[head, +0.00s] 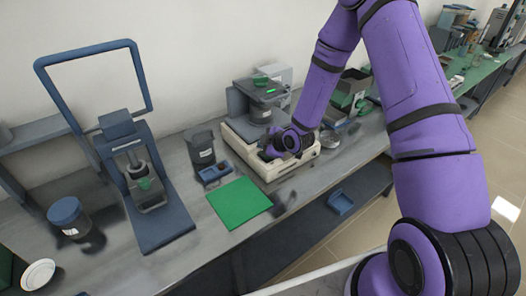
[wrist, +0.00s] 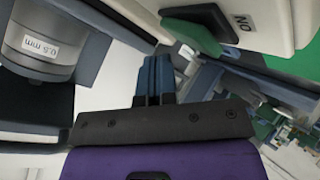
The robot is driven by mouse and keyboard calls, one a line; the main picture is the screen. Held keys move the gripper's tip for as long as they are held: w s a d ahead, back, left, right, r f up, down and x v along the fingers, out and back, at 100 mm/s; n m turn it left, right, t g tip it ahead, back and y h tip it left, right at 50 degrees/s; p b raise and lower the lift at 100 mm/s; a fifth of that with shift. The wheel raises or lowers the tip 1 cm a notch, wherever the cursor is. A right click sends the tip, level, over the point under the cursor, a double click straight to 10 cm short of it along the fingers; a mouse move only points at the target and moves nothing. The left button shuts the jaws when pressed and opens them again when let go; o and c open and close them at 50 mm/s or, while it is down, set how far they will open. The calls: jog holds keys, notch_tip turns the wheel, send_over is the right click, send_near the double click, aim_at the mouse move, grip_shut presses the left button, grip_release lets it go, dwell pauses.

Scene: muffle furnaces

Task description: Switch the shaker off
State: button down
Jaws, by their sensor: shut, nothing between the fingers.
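The shaker (head: 241,150) has a cream base with a dark sieve stack (head: 262,108) on it, at the back centre in the head view. In the wrist view the sieve (wrist: 38,47) carries a "0.5 mm" label. A grey and green part that looks like the switch (wrist: 195,30) sits on the cream housing near a label that appears to read "ON", upside down. My gripper (wrist: 153,70) is shut and empty, its fingertips close to the left of that part; I cannot tell whether they touch. In the head view my wrist hides the switch and the fingertips.
A green mat (head: 238,203) and a small blue tray (head: 213,173) lie in front of the shaker. A dark grey container (head: 200,148) stands left of it. A blue-framed press (head: 145,190) stands further left, and a blue-lidded jar (head: 70,217) beyond it.

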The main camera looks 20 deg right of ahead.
jog(key=shift+r, duration=0.3)
jog(key=shift+s+d+r, duration=0.1)
jog(key=shift+s+r, duration=0.1)
jog(key=shift+r, duration=1.05)
jog(key=shift+s+d+r, duration=0.1)
jog(key=shift+s+r, duration=0.1)
jog(key=shift+r, duration=1.05)
jog(key=shift+r, duration=0.15)
jog(key=s+d+r+m+g+h, duration=0.15)
jog(key=s+r, duration=0.25)
jog(key=r, duration=0.4)
jog(key=s+d+r+m+h, duration=0.2)
jog(key=s+d+r+m, duration=0.1)
jog(key=r, duration=0.4)
jog(key=s+d+r+m+h, duration=0.2)
jog(key=s+r, duration=0.2)
jog(key=r, duration=0.4)
jog(key=s+r+m+g, duration=0.1)
jog(key=s+r+m, duration=0.3)
jog(key=s, duration=0.9)
jog(key=s+r+m+g, duration=0.2)
jog(key=s+r+m, duration=0.2)
jog(key=s, duration=0.8)
notch_tip(320, 180, up, 2)
jog(key=shift+s+d+r, duration=0.2)
jog(key=shift+s+d, duration=0.05)
jog(key=shift+s, duration=0.1)
